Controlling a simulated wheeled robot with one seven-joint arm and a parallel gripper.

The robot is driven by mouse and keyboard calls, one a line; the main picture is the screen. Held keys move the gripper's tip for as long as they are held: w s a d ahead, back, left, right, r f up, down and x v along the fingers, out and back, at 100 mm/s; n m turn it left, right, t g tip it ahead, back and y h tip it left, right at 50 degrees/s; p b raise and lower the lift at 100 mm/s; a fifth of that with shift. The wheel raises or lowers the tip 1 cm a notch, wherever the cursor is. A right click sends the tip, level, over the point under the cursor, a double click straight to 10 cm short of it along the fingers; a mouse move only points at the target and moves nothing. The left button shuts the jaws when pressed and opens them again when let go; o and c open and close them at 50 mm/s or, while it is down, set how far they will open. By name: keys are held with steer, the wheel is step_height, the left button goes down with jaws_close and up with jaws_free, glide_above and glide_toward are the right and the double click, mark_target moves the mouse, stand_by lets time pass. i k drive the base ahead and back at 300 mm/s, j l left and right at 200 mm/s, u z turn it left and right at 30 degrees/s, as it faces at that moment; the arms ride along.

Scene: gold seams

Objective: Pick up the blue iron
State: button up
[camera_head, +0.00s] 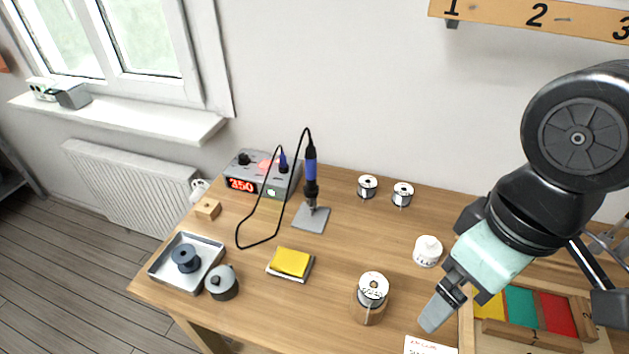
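The blue iron (311,165) is a soldering iron with a blue handle and a dark lower part. It stands upright over a grey square stand (311,218) near the back of the wooden table. My gripper (443,312) is at the right front, well apart from the iron and pointing down-left. One grey finger shows clearly; the other is mostly hidden, so its opening is unclear. I see nothing held in it.
A yellow sponge (291,262), a spool on a wooden base (370,298) and a white jar (427,250) stand between. Two solder spools (367,186) (402,194) are at the back. A metal tray (188,262) is at left. A numbered shelf (540,18) hangs at upper right.

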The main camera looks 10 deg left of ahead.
mark_target(311, 155)
steer(key=j+u, duration=0.1)
steer(key=j, duration=0.3)
steer(key=i+j+u, duration=0.1)
steer(key=j, duration=0.3)
steer(key=i+j+u, duration=0.1)
steer(key=j, duration=0.3)
steer(key=i+j+u, duration=0.1)
steer(key=j, duration=0.3)
steer(key=i+j+u, duration=0.1)
steer(key=j, duration=0.25)
